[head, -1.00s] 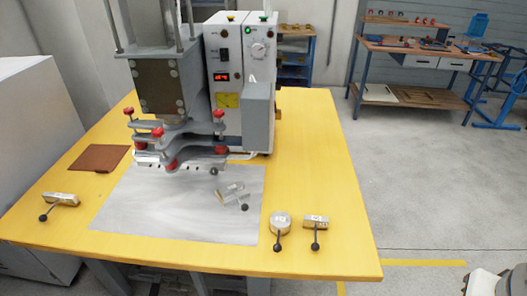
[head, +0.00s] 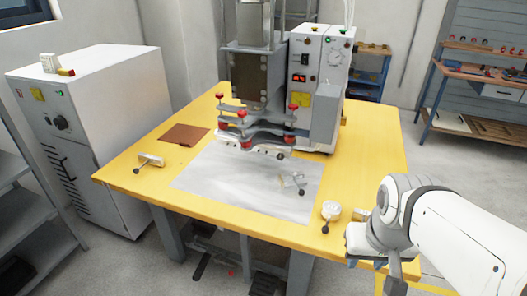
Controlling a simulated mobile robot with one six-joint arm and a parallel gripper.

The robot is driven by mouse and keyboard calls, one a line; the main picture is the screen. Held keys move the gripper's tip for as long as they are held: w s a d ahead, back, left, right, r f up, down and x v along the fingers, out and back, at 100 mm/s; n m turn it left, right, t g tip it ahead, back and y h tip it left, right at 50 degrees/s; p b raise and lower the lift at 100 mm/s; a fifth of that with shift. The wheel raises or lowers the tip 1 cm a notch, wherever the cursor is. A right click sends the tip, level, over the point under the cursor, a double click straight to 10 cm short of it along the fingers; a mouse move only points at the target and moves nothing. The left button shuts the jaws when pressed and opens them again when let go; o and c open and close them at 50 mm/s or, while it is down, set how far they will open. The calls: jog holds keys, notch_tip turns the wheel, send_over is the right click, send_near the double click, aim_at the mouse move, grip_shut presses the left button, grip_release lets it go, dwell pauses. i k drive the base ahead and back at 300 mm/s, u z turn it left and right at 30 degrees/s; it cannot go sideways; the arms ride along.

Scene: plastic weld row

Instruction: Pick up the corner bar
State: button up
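Several small metal pieces with black ball-ended handles are on the yellow table (head: 220,225). A bar-shaped piece (head: 151,160) lies at the left. A clear-looking, angled piece (head: 290,179) lies on the grey sheet (head: 225,182). A round piece (head: 331,209) stands near the right front edge. I cannot tell for sure which is the corner bar. My gripper (head: 365,264) hangs at the lower right, by the table's front right corner. Its fingers are small and partly hidden, so its opening is unclear.
A welding press (head: 262,75) with red knobs stands at the back of the table beside its control box (head: 318,65). A brown pad (head: 185,134) lies left of it. A white cabinet (head: 95,100) stands left, a workbench (head: 480,85) at the back right.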

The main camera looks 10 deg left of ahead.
aim_at(294, 180)
jog(key=u, duration=0.65)
jog(key=i, duration=1)
jog(key=u, duration=0.05)
